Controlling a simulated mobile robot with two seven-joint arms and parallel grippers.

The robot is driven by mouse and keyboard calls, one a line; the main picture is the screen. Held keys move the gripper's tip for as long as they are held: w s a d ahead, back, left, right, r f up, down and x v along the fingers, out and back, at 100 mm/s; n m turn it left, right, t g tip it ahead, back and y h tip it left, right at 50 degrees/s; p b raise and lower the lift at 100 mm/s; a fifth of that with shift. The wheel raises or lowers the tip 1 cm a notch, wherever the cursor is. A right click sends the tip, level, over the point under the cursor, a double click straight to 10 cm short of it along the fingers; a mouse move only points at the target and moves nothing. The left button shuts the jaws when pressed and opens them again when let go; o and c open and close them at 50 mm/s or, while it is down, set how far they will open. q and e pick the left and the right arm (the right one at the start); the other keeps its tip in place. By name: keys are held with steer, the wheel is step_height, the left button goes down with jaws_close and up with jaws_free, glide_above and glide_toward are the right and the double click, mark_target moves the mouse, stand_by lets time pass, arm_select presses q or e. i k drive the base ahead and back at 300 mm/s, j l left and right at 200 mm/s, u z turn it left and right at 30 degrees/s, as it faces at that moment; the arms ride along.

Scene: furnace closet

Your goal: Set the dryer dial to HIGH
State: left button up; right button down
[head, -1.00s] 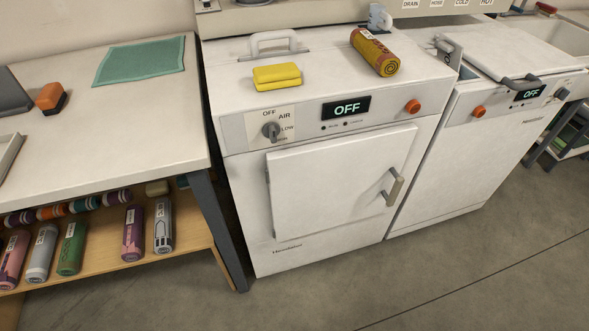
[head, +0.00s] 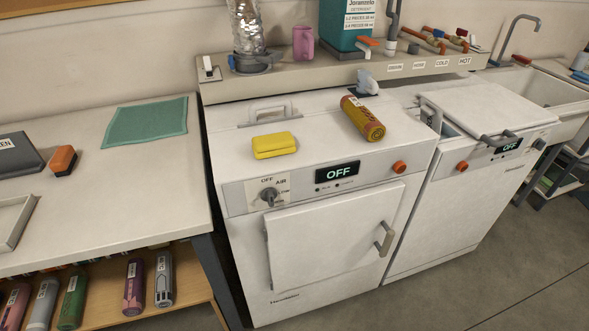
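The dryer (head: 320,294) stands in the middle of the head view, with its front door shut. Its grey dial (head: 269,197) is at the left end of the control panel. OFF and AIR show on the label around the dial; the lower labels are too small to read. The dial's pointer direction is hard to make out. The dark display (head: 337,174) reads OFF. An orange button (head: 399,167) is at the panel's right end. Neither of my grippers is in view.
A yellow sponge (head: 274,145) and a yellow-brown can (head: 363,118) lie on the dryer top. A washer (head: 450,190) stands to the right. A table (head: 95,215) with a green cloth (head: 146,122) is at the left. Open floor (head: 450,295) lies in front.

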mark_target(268, 195)
steer(key=k+j+z, duration=0.45)
steer(key=k+j, duration=0.6)
steer(key=k, duration=0.15)
